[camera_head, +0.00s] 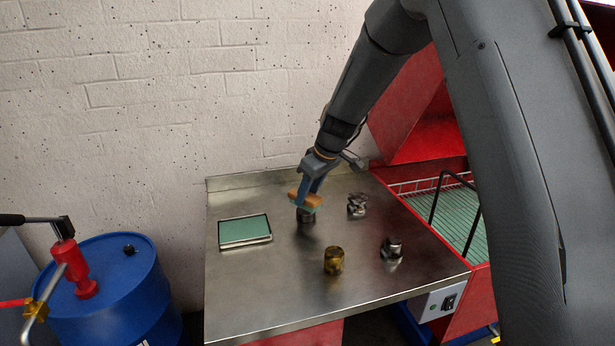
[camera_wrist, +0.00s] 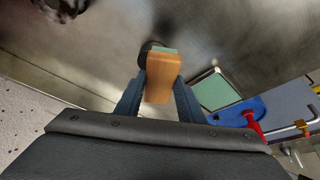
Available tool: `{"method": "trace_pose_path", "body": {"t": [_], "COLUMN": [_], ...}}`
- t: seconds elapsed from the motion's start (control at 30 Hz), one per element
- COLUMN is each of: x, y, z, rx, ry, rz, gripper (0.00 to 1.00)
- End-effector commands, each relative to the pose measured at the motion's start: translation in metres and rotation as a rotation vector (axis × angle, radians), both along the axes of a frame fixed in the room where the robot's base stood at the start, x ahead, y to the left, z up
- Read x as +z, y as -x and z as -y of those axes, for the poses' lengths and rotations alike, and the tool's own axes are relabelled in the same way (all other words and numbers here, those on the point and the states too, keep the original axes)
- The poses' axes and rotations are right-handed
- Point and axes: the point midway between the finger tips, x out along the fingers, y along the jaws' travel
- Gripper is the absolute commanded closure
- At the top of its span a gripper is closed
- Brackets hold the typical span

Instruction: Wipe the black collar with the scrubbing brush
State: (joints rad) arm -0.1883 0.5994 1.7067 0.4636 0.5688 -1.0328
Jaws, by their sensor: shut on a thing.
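My gripper (camera_head: 310,188) is shut on the scrubbing brush (camera_head: 303,199), which has an orange-brown wooden back and a greenish underside. In the wrist view the brush (camera_wrist: 162,78) sits between the two blue-grey fingers of my gripper (camera_wrist: 159,98). The black collar (camera_head: 306,215) stands on the metal bench right under the brush. In the wrist view the dark collar (camera_wrist: 146,51) shows partly beyond the brush, which hides the rest. The brush is at the collar's top; I cannot tell whether they touch.
On the metal bench (camera_head: 270,300) stand a brass cylinder (camera_head: 333,261), a steel fitting (camera_head: 391,250) and a shiny metal part (camera_head: 357,204). A green-topped tray (camera_head: 245,231) lies at left. A blue drum (camera_head: 110,290) is left of the bench, a red washing station (camera_head: 430,140) at right.

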Motion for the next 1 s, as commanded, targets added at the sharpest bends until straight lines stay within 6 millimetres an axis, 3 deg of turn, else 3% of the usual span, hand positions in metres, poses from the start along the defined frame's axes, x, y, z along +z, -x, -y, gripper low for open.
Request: {"method": "trace_pose_path", "body": {"t": [0.53,1.0], "x": [0.050,0.054], "y": [0.000,0.000], "z": [0.001,0.001], "rx": [-0.002,-0.003], "ry": [0.000,0.000], "rz": [0.000,-0.002], "gripper": [0.90,0.90]}}
